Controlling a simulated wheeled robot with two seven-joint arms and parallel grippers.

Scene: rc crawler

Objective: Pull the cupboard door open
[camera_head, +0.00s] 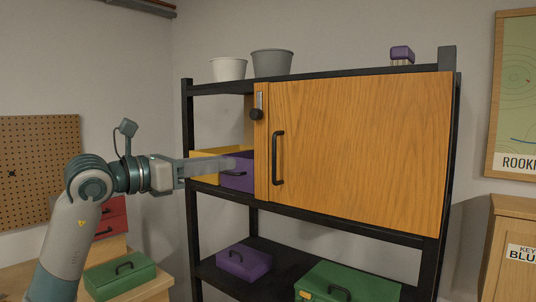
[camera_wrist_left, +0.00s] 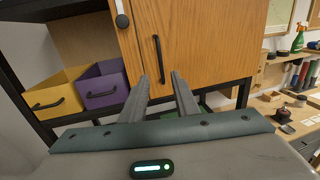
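The wooden cupboard door (camera_head: 360,145) is shut on the black shelf rack. Its dark vertical bar handle (camera_head: 278,158) is near the door's left edge. In the left wrist view the door (camera_wrist_left: 205,40) fills the upper middle, with the handle (camera_wrist_left: 156,58) in line with the gap between my fingers. My left gripper (camera_head: 232,163) is left of the handle in the head view, apart from it. In the left wrist view the gripper (camera_wrist_left: 161,78) is open, its two fingers spread and empty. My right gripper is in neither view.
A dark knob (camera_head: 256,114) sits on a latch left of the door. Purple (camera_head: 238,180) and yellow (camera_wrist_left: 55,96) bins stand left of the cupboard. A green case (camera_head: 345,285) is on the lower shelf. A workbench (camera_wrist_left: 290,115) stands at right in the wrist view.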

